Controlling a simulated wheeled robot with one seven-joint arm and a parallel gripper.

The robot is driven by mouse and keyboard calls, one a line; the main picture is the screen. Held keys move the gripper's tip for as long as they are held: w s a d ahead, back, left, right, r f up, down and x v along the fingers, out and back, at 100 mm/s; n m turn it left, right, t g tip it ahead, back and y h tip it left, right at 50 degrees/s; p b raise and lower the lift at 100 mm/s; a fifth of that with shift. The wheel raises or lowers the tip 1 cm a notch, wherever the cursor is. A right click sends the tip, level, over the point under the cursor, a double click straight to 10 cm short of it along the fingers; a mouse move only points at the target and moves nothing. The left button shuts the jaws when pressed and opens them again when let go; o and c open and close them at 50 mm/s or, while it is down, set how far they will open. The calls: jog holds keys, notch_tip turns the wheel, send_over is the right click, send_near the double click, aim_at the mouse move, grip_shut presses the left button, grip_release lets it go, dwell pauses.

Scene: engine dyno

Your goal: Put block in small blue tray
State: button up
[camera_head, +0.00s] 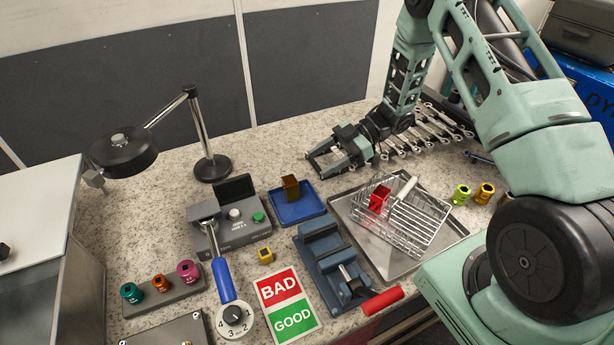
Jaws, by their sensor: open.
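The small blue tray (307,210) lies flat on the speckled counter, near the middle of the view. A brown-gold block (291,190) stands upright in it, towards its back left. My gripper (317,168) is open and empty, pointing left, behind and to the right of the tray. It is apart from the block, with nothing between its fingers. A red block-like piece (379,199) sits in the wire basket on the right. A small yellow block-like piece (265,256) lies on the counter in front of the tray.
A grey button box (233,234) stands left of the tray. A blue vise (327,262) is in front of it. The wire basket (419,222) rests on a metal pan (379,257) to the right. A black lamp (212,168) stands behind left. Several wrenches (432,130) lie at back right.

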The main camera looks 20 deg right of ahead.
jog(key=w+a+r+m+t+h, duration=0.25)
jog(key=w+a+r+t, duration=0.25)
jog(key=w+a+r, duration=0.25)
jog(key=s+a+r+m+t+h, duration=0.2)
jog(key=a+r+m+h, duration=0.1)
jog(key=a+r+h, duration=0.2)
jog(key=s+a+r+m+g+h, duration=0.1)
jog(key=s+m+g+h, duration=0.1)
jog(key=s, duration=1.4)
jog(key=s+a+r+m+g+h, duration=0.2)
jog(key=s+g, duration=0.3)
jog(key=s, duration=1.2)
jog(key=shift+s+r+h, duration=0.25)
jog(key=shift+s+h, duration=0.05)
jog(key=shift+h, duration=0.45)
jog(key=shift+a, duration=0.1)
